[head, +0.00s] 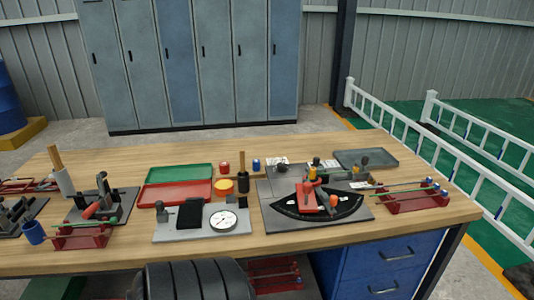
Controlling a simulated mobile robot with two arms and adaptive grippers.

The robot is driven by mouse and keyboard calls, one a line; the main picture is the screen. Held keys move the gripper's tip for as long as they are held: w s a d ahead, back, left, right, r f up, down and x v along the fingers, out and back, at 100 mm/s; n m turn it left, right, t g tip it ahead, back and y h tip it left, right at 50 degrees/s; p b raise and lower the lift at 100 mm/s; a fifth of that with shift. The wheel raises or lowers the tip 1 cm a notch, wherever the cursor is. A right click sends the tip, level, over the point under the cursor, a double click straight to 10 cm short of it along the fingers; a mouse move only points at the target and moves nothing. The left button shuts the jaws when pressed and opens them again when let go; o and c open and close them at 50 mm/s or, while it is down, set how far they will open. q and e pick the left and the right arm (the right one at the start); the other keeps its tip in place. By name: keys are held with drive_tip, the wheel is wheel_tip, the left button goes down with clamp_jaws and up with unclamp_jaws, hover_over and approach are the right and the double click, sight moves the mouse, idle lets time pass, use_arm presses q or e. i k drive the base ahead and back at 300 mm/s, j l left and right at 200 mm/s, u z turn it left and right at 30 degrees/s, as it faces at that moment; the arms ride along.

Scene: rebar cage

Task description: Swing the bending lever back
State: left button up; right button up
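The bending device sits on a grey plate (277,213) at the right of the bench. It has a black fan-shaped scale (344,207) with white marks along its curved front edge. A red part (306,198), which looks like the bending lever, lies over the scale. A small orange-red piece (333,203) shows just right of it, and yellow and orange knobs (313,171) stand behind. The lever's exact angle and pivot are too small to tell. Neither of my grippers is in view, and nothing is seen touching the device.
A dial gauge plate (180,229) lies left of the device. Red (176,193) and green (180,173) trays lie behind it. A red rack with rods (412,199) stands right. A grey tray (366,158) lies behind. The front bench strip (300,240) is clear.

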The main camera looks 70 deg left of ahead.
sight(306, 197)
drive_tip(key=u, duration=1.85)
